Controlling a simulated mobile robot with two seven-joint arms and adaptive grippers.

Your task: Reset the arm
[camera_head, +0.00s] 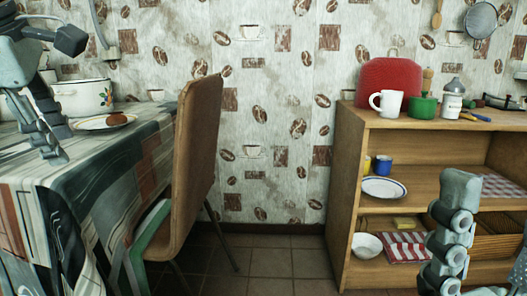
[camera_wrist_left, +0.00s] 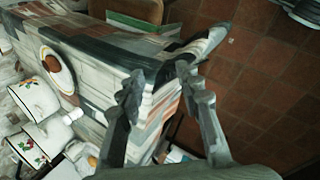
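My left gripper (camera_head: 58,145) comes in from the left and hangs over the near edge of the cloth-covered table (camera_head: 130,150). In the left wrist view its two fingers (camera_wrist_left: 158,74) stand apart with nothing between them. The tablecloth (camera_wrist_left: 105,70) lies beyond and below them.
A white enamel pot (camera_head: 82,97) and a plate (camera_head: 90,123) with brown food stand on the table. A chair (camera_head: 195,140) stands at its right side. The wooden shelf (camera_head: 345,195) holds a white mug (camera_head: 388,103) and other kitchenware. Floor shows between chair and shelf.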

